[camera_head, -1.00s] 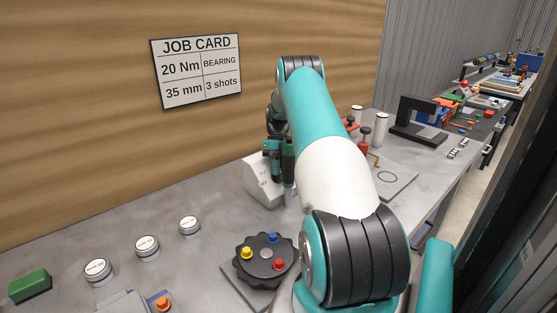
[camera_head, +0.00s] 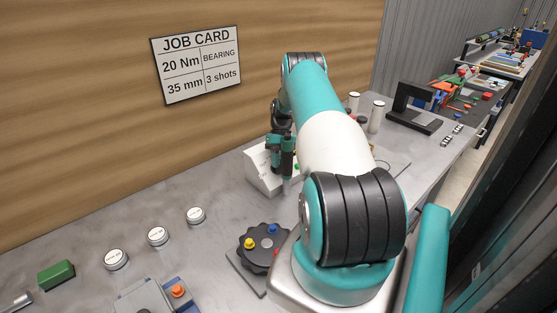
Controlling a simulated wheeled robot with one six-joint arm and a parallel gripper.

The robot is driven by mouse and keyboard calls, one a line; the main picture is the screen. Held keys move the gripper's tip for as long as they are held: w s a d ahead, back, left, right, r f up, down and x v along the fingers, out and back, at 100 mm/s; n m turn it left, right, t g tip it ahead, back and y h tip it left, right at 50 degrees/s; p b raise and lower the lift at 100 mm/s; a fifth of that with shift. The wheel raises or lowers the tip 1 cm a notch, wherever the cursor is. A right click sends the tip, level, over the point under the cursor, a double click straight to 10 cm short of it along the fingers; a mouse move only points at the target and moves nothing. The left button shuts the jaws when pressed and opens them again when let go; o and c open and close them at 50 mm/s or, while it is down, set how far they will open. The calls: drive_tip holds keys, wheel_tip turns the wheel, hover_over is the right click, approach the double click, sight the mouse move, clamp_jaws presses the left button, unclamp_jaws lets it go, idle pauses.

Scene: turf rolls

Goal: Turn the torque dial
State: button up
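I cannot make out for certain which part is the torque dial. A white slope-faced box (camera_head: 259,172) stands on the bench near the wall, its front partly hidden by my gripper and arm. Small dark marks show on it, too small to read. My gripper (camera_head: 282,170) hangs with its fingers down in front of this box. I cannot tell whether it touches the box or how far apart its fingers are. The job card (camera_head: 197,64) on the wall reads 20 Nm, BEARING, 35 mm, 3 shots.
A black scalloped knob (camera_head: 262,247) with coloured pegs sits on a plate, partly hidden by my arm's base. Several white round pieces (camera_head: 157,236), a green block (camera_head: 57,274) and a grey-blue unit with an orange button (camera_head: 178,291) stand left. A black frame (camera_head: 416,115) stands at the back.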

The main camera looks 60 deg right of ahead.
drive_tip(key=shift+o, duration=1.1)
drive_tip(key=shift+s, duration=0.1)
drive_tip(key=shift+w+f, duration=0.1)
drive_tip(key=shift+w, duration=0.1)
drive_tip(key=b, duration=0.2)
drive_tip(key=shift+w+d+f+b, duration=0.1)
drive_tip(key=shift+f+b, duration=0.15)
drive_tip(key=shift+b, duration=0.15)
drive_tip(key=b, duration=0.3)
drive_tip(key=shift+d+f+h, duration=0.1)
drive_tip(key=shift+d+h, duration=0.05)
drive_tip(key=shift+h, duration=0.15)
drive_tip(key=shift+w+n+b, duration=0.1)
drive_tip(key=shift+n+b, duration=0.2)
drive_tip(key=shift+b, duration=0.5)
drive_tip(key=b, duration=0.4)
drive_tip(key=b, duration=0.3)
drive_tip(key=shift+a+g+h, duration=0.25)
drive_tip(key=shift+g+h, duration=0.05)
drive_tip(key=shift+h, duration=0.1)
